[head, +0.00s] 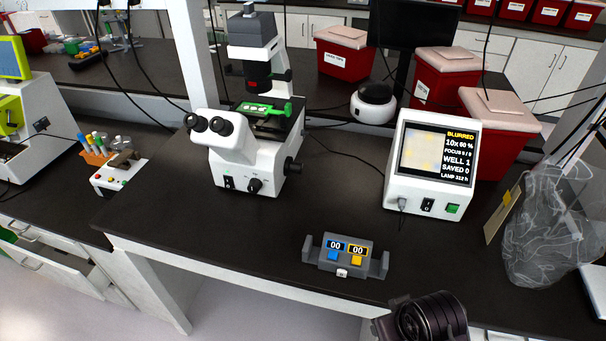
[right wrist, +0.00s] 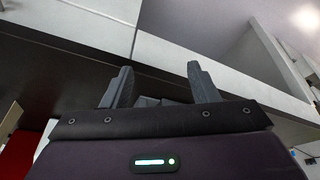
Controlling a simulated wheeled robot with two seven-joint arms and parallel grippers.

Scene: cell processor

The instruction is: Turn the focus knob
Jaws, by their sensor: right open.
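The white microscope (head: 258,160) stands on the dark bench in the head view. A black knob (head: 292,167) sticks out of its right side, and a smaller black knob (head: 254,186) is on its front; I cannot tell for certain which is the focus knob. The monitor (head: 430,160) to its right reads "BLURRED", 10x and WELL 1. My right gripper (right wrist: 160,82) is open and empty in the right wrist view, its two fingers apart. In the head view only a dark part of my right arm shows at the bottom edge, well away from the knobs. My left gripper is not in view.
A grey two-button counter (head: 345,268) sits near the bench's front edge. Red bins (head: 441,78) stand behind the monitor, and a clear bag (head: 550,225) hangs at right. A tube rack (head: 97,157) is at left. Bench between microscope and counter is clear.

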